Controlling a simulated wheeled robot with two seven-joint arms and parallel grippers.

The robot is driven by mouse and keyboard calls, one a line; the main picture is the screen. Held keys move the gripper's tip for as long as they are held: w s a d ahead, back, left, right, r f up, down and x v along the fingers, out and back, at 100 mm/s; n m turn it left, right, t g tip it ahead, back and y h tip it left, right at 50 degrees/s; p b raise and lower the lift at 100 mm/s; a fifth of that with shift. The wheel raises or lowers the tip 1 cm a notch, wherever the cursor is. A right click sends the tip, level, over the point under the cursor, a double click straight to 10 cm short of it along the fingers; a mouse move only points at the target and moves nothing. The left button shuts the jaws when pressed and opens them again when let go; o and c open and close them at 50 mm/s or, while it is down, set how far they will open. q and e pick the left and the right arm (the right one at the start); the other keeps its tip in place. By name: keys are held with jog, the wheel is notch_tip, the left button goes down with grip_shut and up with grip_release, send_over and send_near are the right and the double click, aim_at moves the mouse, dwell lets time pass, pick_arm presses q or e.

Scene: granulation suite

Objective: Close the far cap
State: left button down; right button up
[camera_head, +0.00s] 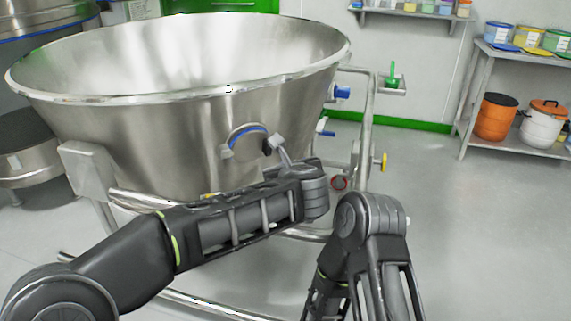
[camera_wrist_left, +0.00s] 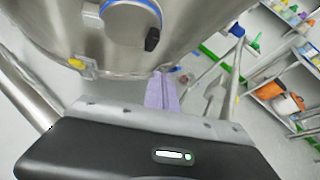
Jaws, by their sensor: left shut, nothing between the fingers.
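The large steel bowl (camera_head: 150,125) fills the left of the head view. A round port with a blue ring (camera_head: 247,130) is on its front wall, with a black latch (camera_head: 269,147) at its right. In the left wrist view the blue ring (camera_wrist_left: 138,5) and black latch (camera_wrist_left: 152,40) are at the top. A blue fitting (camera_head: 342,92) sticks out from the bowl's right side. I cannot tell which part is the far cap. My left gripper (camera_head: 279,142) is shut and empty, just below and right of the latch; its fingers (camera_wrist_left: 162,90) point toward the bowl. My right gripper is not visible.
A steel frame with a yellow knob (camera_head: 381,162) stands right of the bowl. A green-handled part (camera_head: 392,77) sits on a small bracket. A shelf (camera_head: 480,85) at the right holds orange and white buckets and tubs. The floor (camera_head: 450,220) at the right is clear.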

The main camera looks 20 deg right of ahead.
pick_arm(q)
jog(key=s+r, duration=0.2)
jog(key=s, duration=0.4)
jog(key=shift+s+r+p, duration=0.2)
jog(key=shift+r+p, duration=0.1)
jog(key=shift+r, duration=0.1)
